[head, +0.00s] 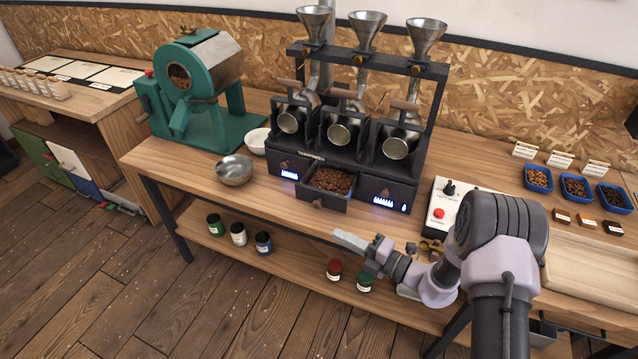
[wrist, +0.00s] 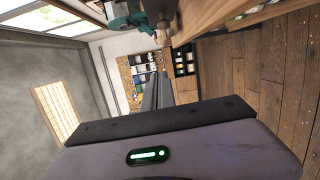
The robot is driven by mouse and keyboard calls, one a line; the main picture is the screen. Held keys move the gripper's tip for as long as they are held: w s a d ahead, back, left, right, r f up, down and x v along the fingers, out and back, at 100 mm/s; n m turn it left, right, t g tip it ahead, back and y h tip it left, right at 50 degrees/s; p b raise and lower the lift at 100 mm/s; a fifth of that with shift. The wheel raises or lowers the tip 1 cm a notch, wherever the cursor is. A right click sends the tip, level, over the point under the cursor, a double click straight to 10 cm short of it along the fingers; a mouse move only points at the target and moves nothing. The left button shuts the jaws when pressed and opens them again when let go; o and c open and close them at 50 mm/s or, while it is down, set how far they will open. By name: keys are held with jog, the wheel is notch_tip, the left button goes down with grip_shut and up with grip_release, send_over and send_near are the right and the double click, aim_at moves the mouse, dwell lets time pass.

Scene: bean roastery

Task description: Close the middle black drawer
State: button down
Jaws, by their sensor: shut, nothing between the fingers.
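The middle black drawer (head: 319,197) is pulled out of the black three-bay roaster (head: 362,160) and is full of brown beans. The black drawers to its left (head: 286,171) and right (head: 387,195) sit flush in the housing. My gripper (head: 341,236) is in front of the bench, below and a little right of the open drawer in the head view, apart from it. Its fingers are shut and empty. In the wrist view my gripper (wrist: 152,92) points away along the room, and the drawer is not seen there.
A metal bowl (head: 235,170) stands left of the drawer on the bench. A white control box (head: 455,205) with a red button is to the right. Several jars (head: 238,234) stand on the lower shelf. The floor (head: 190,310) in front is clear.

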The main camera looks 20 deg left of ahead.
jog(key=w+a+f+m+b, duration=0.1)
jog(key=w+a+f+b, duration=0.1)
jog(key=w+a+b, duration=0.2)
jog(key=w+a, duration=0.3)
jog(key=a, duration=0.1)
jog(key=shift+w+a+m+t, duration=0.3)
jog(key=shift+w+a+t, duration=0.05)
jog(key=shift+w+t, duration=0.05)
jog(key=shift+f, duration=0.1)
